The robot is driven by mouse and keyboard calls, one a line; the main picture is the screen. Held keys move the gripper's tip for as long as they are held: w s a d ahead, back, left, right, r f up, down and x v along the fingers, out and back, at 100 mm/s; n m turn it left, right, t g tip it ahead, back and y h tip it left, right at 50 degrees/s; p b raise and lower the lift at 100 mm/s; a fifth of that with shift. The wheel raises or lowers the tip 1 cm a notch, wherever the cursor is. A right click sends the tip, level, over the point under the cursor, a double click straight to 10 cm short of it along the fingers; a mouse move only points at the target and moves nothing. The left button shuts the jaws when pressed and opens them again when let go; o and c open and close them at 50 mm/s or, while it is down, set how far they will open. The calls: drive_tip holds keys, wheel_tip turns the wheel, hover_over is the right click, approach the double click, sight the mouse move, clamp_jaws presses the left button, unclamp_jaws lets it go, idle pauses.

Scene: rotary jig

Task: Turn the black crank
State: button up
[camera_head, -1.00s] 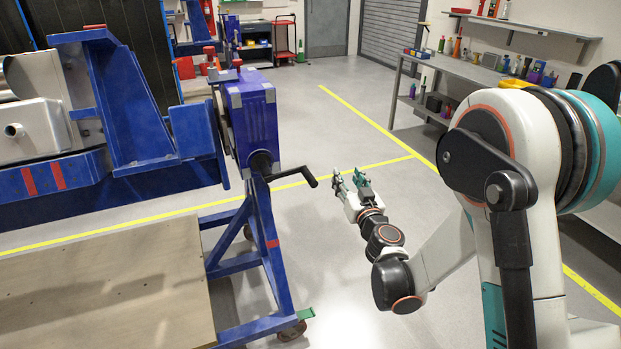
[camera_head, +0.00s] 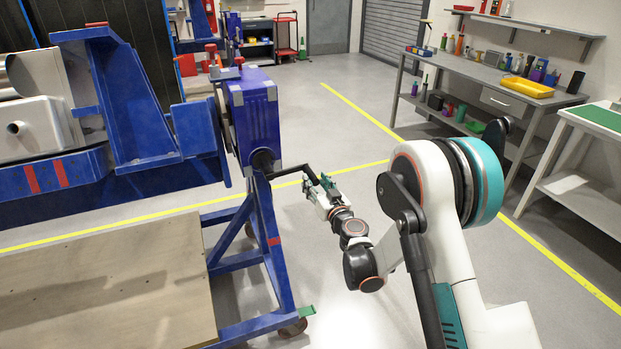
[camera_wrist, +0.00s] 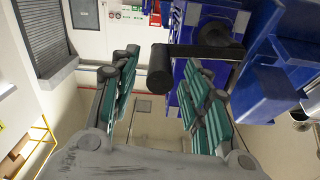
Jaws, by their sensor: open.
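The black crank (camera_head: 291,170) sticks out to the right from a dark hub on the blue gearbox (camera_head: 252,115) of the jig. Its end lies at the fingertips of my gripper (camera_head: 316,182), and the contact is too small to judge there. In the wrist view, the black handle (camera_wrist: 160,68) shows end-on between the two green-padded fingers of my gripper (camera_wrist: 158,62), with space on both sides. The crank's arm (camera_wrist: 190,51) runs right from it towards the blue gearbox. The fingers are open and apart from the handle.
The blue jig frame (camera_head: 266,235) with casters stands left of my arm. A wooden platform (camera_head: 110,290) lies at the lower left. A grey workbench (camera_head: 480,75) with bottles and a yellow tray (camera_head: 527,87) stands at the back right. The floor around my gripper is clear.

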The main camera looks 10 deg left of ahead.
sight(311, 175)
drive_tip(key=shift+b+x, duration=0.55)
drive_tip(key=shift+x, duration=1.9)
clamp_jaws()
